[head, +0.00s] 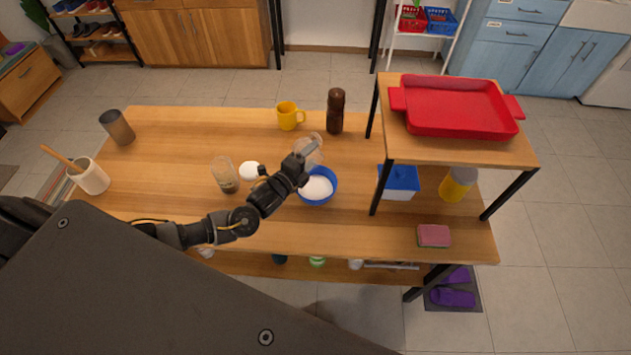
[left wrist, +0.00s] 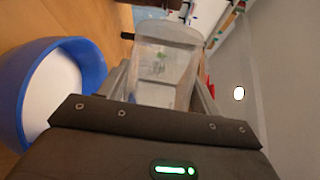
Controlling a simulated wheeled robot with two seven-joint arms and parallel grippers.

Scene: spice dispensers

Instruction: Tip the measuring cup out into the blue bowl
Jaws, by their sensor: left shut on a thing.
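My left gripper (head: 303,158) is shut on a clear measuring cup (head: 312,145), held just above and behind the blue bowl (head: 331,194). In the left wrist view the clear cup (left wrist: 166,65) sits between the two fingers and looks empty, though its clear wall makes this hard to judge. The blue bowl (left wrist: 92,55) stands at the left of that view, beside the cup, with white contents (left wrist: 50,90). The white contents also show in the head view (head: 316,187). The cup's exact tilt is hard to tell. My right gripper is not in view.
A yellow mug (head: 288,117) and a dark brown grinder (head: 335,112) stand behind the cup. A clear jar (head: 224,176) and a white round item (head: 249,171) are left of the bowl. A shelf with a red tray (head: 455,107) rises at right. The table's left middle is clear.

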